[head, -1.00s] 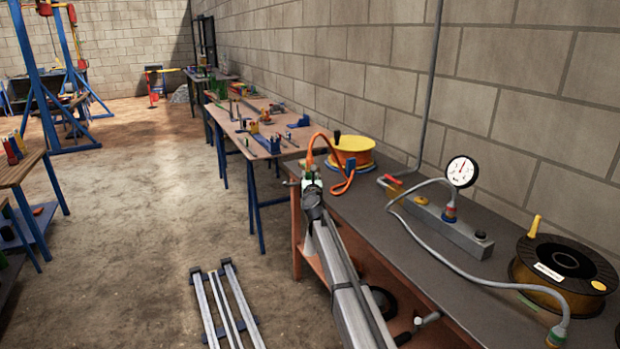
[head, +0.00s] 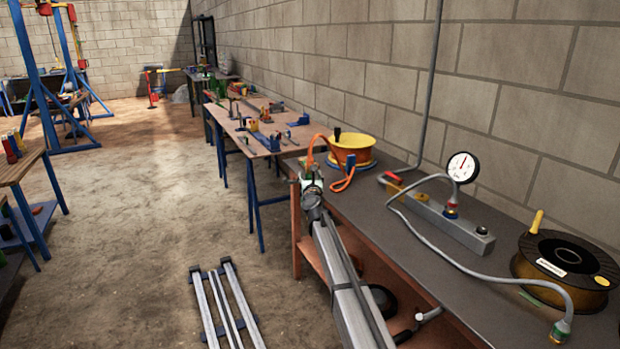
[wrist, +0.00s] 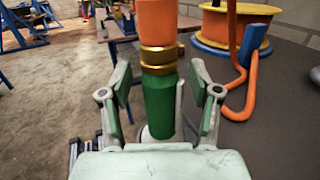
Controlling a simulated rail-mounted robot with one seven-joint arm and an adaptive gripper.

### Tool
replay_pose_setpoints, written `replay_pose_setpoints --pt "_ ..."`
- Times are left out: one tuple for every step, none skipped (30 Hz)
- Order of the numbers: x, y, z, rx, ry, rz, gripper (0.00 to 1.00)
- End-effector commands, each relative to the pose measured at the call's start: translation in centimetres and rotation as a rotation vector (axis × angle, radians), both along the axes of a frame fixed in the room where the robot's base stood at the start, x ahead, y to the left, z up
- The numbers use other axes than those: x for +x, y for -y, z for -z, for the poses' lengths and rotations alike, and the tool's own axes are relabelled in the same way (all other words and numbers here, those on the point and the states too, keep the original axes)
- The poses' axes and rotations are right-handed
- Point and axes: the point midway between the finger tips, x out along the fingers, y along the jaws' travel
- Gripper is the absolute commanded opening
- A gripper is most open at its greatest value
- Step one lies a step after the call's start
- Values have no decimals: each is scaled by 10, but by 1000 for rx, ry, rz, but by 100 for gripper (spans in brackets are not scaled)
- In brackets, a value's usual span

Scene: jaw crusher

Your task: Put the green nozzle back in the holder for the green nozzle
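The green nozzle (wrist: 160,106) has a brass collar and the end of an orange hose above it in the wrist view. It stands upright in the picture between the two fingers of my gripper (wrist: 160,92). The fingers are spread, with a gap visible on each side of the nozzle. The nozzle's lower end is partly hidden by my gripper's body. In the head view my gripper (head: 311,180) is at the far left end of the dark bench. A blue block (head: 350,162) stands by the yellow reel; I cannot tell whether it is the holder.
The orange hose (head: 345,182) loops beside the yellow reel (head: 354,148). On the dark bench (head: 400,240) are a pressure gauge (head: 462,167), a grey hose and a black reel (head: 566,268). A wooden table (head: 240,120) with tools stands beyond. The floor at left has free room.

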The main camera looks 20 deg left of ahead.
Motion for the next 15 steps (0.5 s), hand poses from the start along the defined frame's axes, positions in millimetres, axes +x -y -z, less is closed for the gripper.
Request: replay_pose_setpoints --pt "0 0 0 0 0 0 62" --pt "0 0 1 -1 -1 -1 62" --pt "0 0 1 -1 -1 -1 62" --pt "0 0 1 -1 -1 -1 62" --pt "-1 0 1 -1 -1 -1 62" --pt "-2 1 1 -1 -1 -1 62" --pt "-3 1 1 -1 -1 -1 62" --pt "-5 2 1 -1 -1 -1 62" --pt "-7 4 2 -1 -1 -1 62" --pt "-10 5 2 -1 -1 -1 62" --pt "-12 6 2 -1 -1 -1 62" --pt "-17 9 2 -1 -1 -1 62" --pt "-20 11 2 -1 -1 -1 62" --pt "-24 13 3 -1 -1 -1 62" --pt "-30 16 3 -1 -1 -1 62"
